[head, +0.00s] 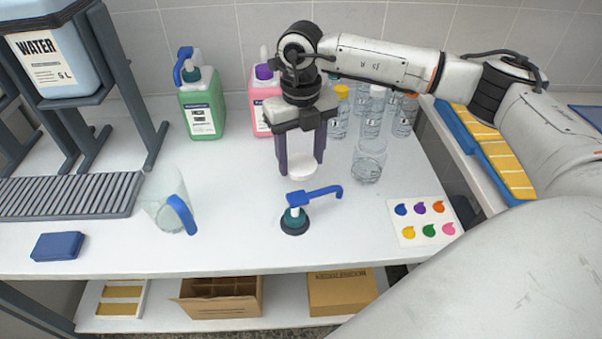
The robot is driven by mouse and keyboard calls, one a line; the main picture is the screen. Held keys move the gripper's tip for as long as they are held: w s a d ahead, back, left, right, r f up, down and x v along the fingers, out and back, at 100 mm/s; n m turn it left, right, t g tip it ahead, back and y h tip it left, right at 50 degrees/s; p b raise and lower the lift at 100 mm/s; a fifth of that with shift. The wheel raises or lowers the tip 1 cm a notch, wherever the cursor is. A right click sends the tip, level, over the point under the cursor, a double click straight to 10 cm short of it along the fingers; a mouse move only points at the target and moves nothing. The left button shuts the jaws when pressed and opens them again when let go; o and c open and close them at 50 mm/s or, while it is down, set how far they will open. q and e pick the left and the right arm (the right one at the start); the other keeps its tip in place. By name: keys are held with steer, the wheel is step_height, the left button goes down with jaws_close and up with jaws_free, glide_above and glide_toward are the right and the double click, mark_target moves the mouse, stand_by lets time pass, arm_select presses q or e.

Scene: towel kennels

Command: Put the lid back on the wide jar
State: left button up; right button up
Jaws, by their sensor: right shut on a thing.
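My right gripper (301,170) hangs fingers-down over the middle of the table. My left gripper is not in view.
A blue pump head (314,197) with a teal collar stands just in front of the gripper. Clear bottles (372,115) stand behind the jar. A colour-spot card (424,221) lies front right, a clear jug (168,198) left. The front middle of the table (250,250) is free.

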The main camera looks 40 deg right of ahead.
steer(key=shift+r, duration=1)
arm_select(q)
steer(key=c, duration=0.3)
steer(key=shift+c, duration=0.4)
arm_select(e)
steer(key=shift+s+a+n, duration=0.25)
steer(key=shift+a+n, duration=0.1)
steer(key=shift+n, duration=0.55)
steer(key=s+a+n, duration=0.1)
steer(key=n, duration=0.4)
steer(key=s+a+n, duration=0.2)
steer(key=n, duration=0.3)
steer(key=s+a+n, duration=0.1)
steer(key=a+n, duration=0.1)
steer(key=n, duration=0.3)
steer(key=shift+s+r+n, duration=0.3)
steer(key=shift+r+n, duration=0.1)
steer(key=s+a+n, duration=0.4)
steer(key=s+n, duration=0.3)
steer(key=n, duration=1.3)
steer(key=shift+a+r, duration=0.25)
steer(key=shift+r, duration=0.2)
